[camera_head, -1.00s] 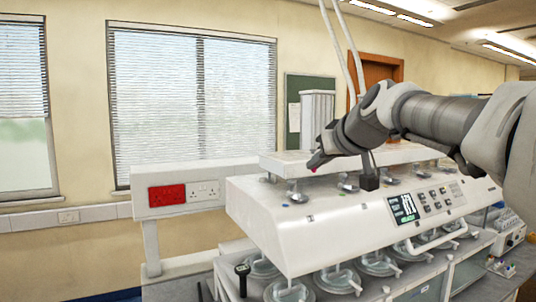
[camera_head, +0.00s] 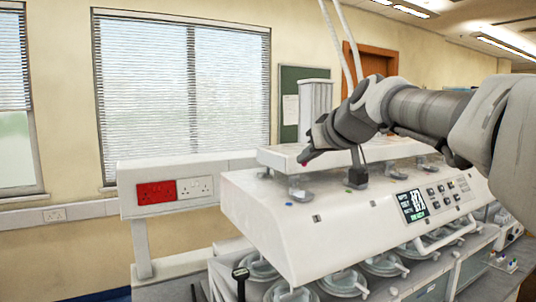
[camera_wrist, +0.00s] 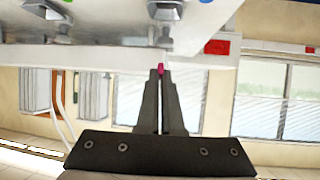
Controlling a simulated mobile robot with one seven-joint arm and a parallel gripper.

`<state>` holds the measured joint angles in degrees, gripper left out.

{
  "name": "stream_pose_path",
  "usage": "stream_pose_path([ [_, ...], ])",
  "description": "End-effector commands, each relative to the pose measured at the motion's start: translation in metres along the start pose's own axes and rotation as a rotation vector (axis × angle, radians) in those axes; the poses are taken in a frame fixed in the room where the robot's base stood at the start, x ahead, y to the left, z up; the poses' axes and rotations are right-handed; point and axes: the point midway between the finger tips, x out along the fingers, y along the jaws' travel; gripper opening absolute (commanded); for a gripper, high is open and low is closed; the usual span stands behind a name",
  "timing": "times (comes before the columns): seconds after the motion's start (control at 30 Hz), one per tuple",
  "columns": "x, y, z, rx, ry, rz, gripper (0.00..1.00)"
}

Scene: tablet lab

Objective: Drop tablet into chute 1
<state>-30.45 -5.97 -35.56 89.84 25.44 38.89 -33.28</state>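My gripper (camera_head: 309,155) is above the front left part of the white tablet machine (camera_head: 262,199). It is shut on a small pink-red tablet (camera_head: 303,163), which shows at the fingertips. In the wrist view, the two dark fingers (camera_wrist: 160,75) are close together with the tablet (camera_wrist: 160,67) between their tips. A metal chute-like fitting (camera_head: 299,189) is on the machine top just below the gripper, apart from the tablet. I see no number on it, so I cannot tell which one is chute 1.
Further metal fittings (camera_head: 397,171) line the machine top to the right. A control panel with a lit display (camera_head: 412,206) is on the front. Glass dishes (camera_head: 345,281) stand underneath. A red and white socket box (camera_head: 156,193) is at the left.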

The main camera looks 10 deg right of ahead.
Motion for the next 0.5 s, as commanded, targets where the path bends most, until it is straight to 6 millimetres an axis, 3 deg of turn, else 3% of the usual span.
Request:
stream_pose_path([
  [0.5,0.024,-0.001,0.044,0.0,-0.001,-0.002,0.0],
])
